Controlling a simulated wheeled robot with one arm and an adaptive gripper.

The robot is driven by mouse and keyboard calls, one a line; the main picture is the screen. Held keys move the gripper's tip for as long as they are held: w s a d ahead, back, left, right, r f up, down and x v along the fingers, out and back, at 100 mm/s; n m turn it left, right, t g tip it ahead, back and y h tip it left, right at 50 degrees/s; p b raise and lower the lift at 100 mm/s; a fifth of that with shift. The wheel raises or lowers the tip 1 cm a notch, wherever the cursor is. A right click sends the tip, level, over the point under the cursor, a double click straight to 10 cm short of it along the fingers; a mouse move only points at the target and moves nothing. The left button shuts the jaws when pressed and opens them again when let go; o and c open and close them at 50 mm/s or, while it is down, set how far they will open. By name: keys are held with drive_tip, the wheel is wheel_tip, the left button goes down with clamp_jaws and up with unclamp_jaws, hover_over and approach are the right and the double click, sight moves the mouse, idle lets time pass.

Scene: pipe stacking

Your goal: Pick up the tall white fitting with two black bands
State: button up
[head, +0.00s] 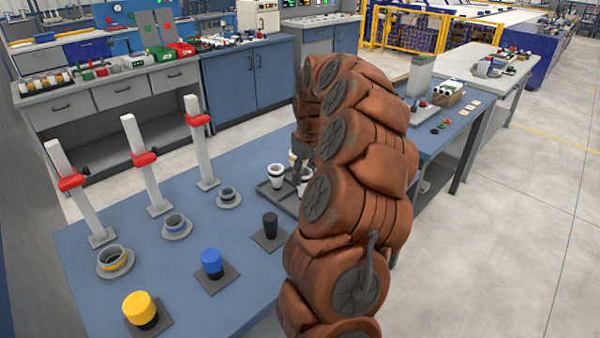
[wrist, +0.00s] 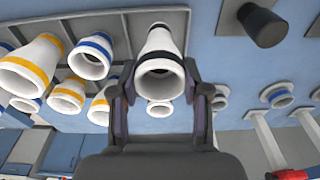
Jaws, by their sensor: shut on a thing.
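My gripper (wrist: 159,80) is shut on a white fitting (wrist: 160,50) with a black band near its wide open end. I cannot tell whether the held fitting touches the tray. Another white fitting (head: 277,174) with a dark band stands just left of it.
In the wrist view, several white fittings with yellow bands (wrist: 30,62) and blue bands (wrist: 91,55) stand close beside my gripper. A black cap (head: 270,224), a blue cap (head: 212,262) and a yellow cap (head: 139,308) stand on plates. Three posts with red clamps (head: 145,158) line the left.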

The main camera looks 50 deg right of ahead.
drive_tip(key=s+a+r+b, duration=0.1)
drive_tip(key=s+a+b, duration=0.1)
drive_tip(key=s, duration=1.1)
drive_tip(key=shift+a+r+b, duration=0.15)
drive_tip(key=shift+b, duration=0.3)
